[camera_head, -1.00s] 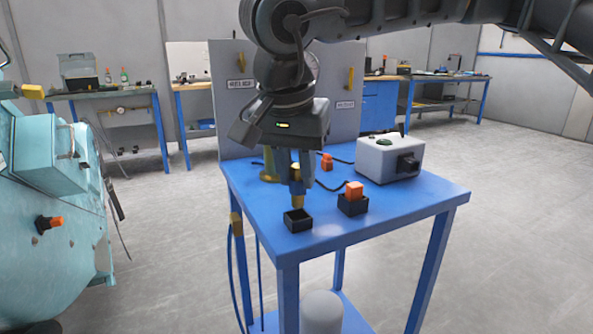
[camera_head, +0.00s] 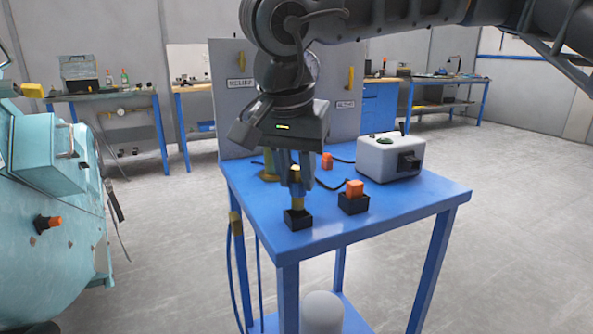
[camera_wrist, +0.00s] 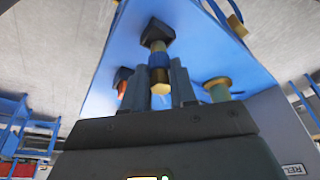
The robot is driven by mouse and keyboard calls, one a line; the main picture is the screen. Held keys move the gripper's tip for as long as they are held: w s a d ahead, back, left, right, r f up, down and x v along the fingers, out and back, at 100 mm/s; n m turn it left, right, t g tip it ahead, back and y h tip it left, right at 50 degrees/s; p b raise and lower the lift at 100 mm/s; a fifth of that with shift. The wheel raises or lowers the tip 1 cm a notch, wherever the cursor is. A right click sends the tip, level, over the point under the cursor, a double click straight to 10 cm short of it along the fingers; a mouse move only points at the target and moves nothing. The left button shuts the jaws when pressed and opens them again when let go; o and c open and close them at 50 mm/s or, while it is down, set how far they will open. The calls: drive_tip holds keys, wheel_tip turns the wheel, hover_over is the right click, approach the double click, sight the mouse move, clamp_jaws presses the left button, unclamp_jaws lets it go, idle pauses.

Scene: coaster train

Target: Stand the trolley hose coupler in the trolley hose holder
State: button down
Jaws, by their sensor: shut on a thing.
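The trolley hose coupler (camera_head: 298,203), brass with a blue band, is upright between the fingers of my gripper (camera_head: 296,186), which is shut on it. It also shows in the wrist view (camera_wrist: 159,60) with its brass end at the black holder. The trolley hose holder (camera_head: 297,222) is a small black square box near the front left corner of the blue trolley top; it shows in the wrist view too (camera_wrist: 157,31). The coupler's lower end appears inside the holder's opening; how deep it sits is hidden.
A second black box with an orange plug (camera_head: 354,192) stands right of the holder. A grey-white box (camera_head: 390,157) is behind it, and a brass cylinder (camera_wrist: 218,88) stands behind my gripper. The blue trolley top (camera_head: 400,205) is clear at the front right. Teal machinery (camera_head: 55,180) is at left.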

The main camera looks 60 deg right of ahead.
drive_tip(key=shift+f+b, duration=1.05)
drive_tip(key=shift+b, duration=0.1)
drive_tip(key=shift+d+r, duration=0.1)
drive_tip(key=shift+r, duration=0.2)
idle(0.4)
